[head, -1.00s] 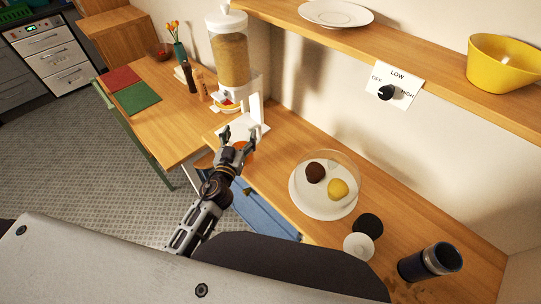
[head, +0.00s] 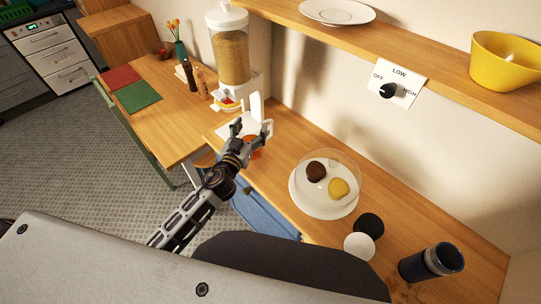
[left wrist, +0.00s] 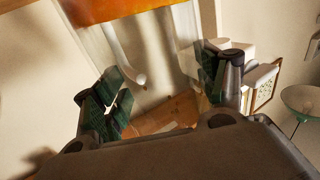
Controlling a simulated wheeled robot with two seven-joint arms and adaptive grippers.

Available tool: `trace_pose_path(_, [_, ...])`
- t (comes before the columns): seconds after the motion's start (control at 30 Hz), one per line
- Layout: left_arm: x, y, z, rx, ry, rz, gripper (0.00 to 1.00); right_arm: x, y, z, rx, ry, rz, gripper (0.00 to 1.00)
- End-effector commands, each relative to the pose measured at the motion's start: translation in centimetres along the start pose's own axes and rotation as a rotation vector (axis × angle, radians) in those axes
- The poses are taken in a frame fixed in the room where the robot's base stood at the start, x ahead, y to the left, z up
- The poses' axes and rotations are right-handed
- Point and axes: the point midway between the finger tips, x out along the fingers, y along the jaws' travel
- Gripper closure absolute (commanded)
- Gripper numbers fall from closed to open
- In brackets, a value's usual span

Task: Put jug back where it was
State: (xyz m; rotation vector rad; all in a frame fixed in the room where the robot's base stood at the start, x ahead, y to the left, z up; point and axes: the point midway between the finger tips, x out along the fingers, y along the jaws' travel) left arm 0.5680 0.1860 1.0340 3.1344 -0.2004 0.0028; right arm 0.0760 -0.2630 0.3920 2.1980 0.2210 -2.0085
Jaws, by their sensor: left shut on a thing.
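Orange contents of the jug (head: 252,146) show just below the fingers. In the left wrist view the two dark finger pads (left wrist: 160,95) stand on either side of the jug, with an orange band (left wrist: 115,10) at the top. Most of the jug is hidden by the gripper, and I cannot tell whether it touches the counter. My right gripper is not in view.
The grain dispenser (head: 231,55) stands behind the gripper. A domed plate (head: 318,208) with round items, dark and white discs and a dark blue cup (head: 430,262) stand rightward on the counter. A shelf (head: 430,60) overhangs the back. Bare counter (head: 285,150) lies between gripper and dome.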

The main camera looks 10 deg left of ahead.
Motion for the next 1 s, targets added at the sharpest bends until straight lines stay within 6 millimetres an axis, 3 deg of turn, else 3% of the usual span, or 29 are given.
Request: trace_pose_path(1.0, [3.0, 5.9, -3.0, 0.003, 0.003, 0.281, 0.93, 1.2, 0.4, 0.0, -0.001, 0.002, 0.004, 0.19])
